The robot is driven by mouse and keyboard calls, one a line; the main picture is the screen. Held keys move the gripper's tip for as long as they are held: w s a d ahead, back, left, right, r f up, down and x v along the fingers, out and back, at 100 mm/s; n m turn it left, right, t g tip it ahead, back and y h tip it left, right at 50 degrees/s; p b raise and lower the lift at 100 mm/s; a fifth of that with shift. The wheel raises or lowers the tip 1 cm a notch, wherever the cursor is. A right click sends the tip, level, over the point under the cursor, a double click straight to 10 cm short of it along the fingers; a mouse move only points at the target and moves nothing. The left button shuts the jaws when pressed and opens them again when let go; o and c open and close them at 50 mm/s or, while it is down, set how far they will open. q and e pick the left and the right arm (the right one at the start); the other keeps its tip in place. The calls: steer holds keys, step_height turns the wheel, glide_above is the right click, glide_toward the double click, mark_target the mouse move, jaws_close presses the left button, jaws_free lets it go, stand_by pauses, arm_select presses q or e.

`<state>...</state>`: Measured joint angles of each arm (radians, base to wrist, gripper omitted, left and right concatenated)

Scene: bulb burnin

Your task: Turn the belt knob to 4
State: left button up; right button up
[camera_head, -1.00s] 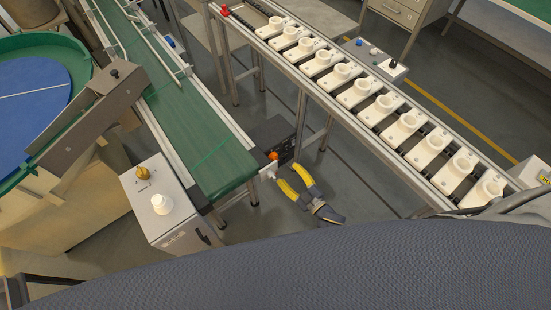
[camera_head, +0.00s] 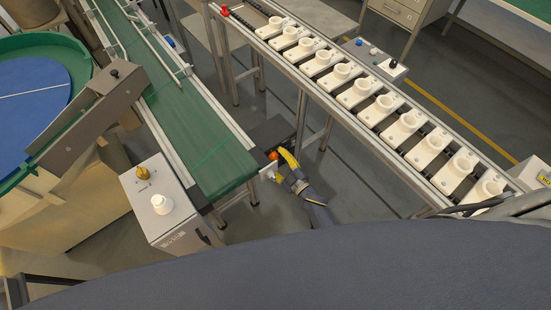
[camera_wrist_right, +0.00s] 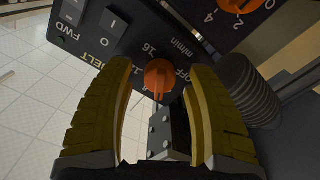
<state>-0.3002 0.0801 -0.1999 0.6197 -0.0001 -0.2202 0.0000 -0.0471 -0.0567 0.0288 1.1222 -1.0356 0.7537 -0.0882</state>
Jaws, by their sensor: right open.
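The orange belt knob (camera_wrist_right: 158,78) is on a dark control panel (camera_wrist_right: 130,45) marked BELT, with OFF, 16 and m/min printed around it. Its exact pointer setting is hard to read, and I cannot make out a 4 beside it. In the head view the small orange knob (camera_head: 273,155) shows at the end of the green conveyor. My right gripper (camera_head: 282,167) is open, with its yellow fingers by that knob. In the wrist view the right gripper (camera_wrist_right: 157,70) has a finger on each side of the knob, with gaps visible. My left gripper is not in view.
A second orange knob (camera_wrist_right: 238,4) with numbers 0, 2 and 4 sits near the wrist view's top right. A ribbed dark cylinder (camera_wrist_right: 247,90) stands close to the right finger. The green conveyor (camera_head: 195,120) and a rail of white sockets (camera_head: 383,104) flank the panel.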

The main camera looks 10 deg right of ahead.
steer(key=shift+o, duration=0.2)
jaws_close()
steer(key=shift+n, duration=2.8)
steer(key=shift+c, duration=0.2)
jaws_free()
steer(key=v, duration=1.2)
